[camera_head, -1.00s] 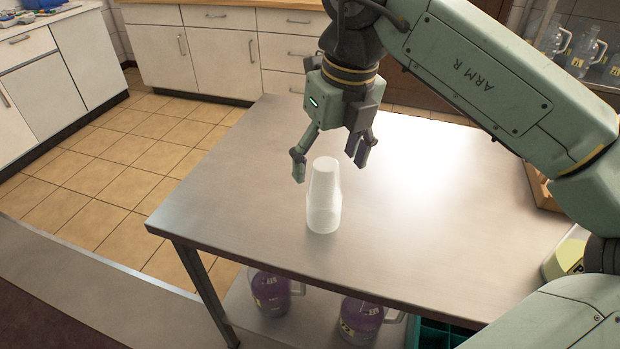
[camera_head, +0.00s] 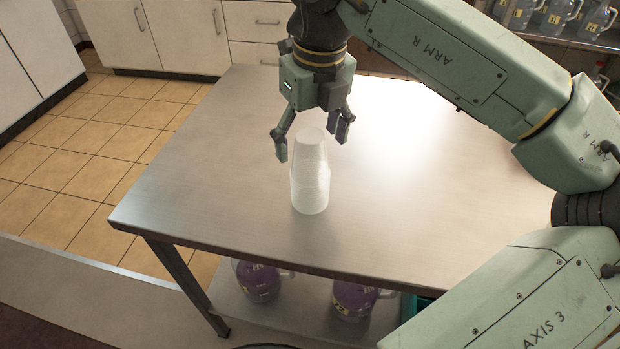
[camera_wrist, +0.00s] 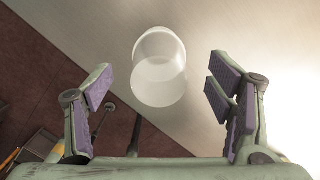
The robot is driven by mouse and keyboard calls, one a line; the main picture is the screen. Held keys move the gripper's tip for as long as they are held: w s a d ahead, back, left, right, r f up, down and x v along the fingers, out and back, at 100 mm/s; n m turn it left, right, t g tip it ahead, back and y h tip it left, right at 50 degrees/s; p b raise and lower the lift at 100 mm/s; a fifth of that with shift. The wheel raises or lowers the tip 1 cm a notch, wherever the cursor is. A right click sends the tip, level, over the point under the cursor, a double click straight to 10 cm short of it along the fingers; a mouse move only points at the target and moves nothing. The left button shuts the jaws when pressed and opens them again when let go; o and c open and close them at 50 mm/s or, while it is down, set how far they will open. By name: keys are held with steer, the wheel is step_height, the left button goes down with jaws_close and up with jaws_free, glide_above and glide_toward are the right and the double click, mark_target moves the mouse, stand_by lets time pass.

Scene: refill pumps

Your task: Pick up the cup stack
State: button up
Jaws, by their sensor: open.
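The cup stack (camera_head: 310,178) is translucent white and stands upright on the steel table (camera_head: 230,215), near its front edge. My gripper (camera_head: 312,143) is open, pointing down, with its fingertips around the height of the stack's top. In the head view the fingers show to either side of the stack's top, but I cannot tell there whether they are around it. In the wrist view the stack (camera_wrist: 158,70) appears between the spread fingers and a little beyond their tips. The fingers do not appear to touch it.
Jugs with purple contents (camera_head: 258,280) stand on the shelf below the table. Clear jugs (camera_head: 560,14) stand at the back right. White cabinets (camera_head: 180,35) line the back. The tabletop around the stack is clear.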

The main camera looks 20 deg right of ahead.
mark_target(310, 171)
steer(key=f, duration=0.1)
steer(key=f+b, duration=0.1)
steer(key=f, duration=0.2)
steer(key=shift+w+a, duration=0.1)
steer(key=shift+w, duration=0.15)
steer(key=shift+r, duration=0.1)
steer(key=shift+c, duration=0.5)
steer(key=c, duration=1.2)
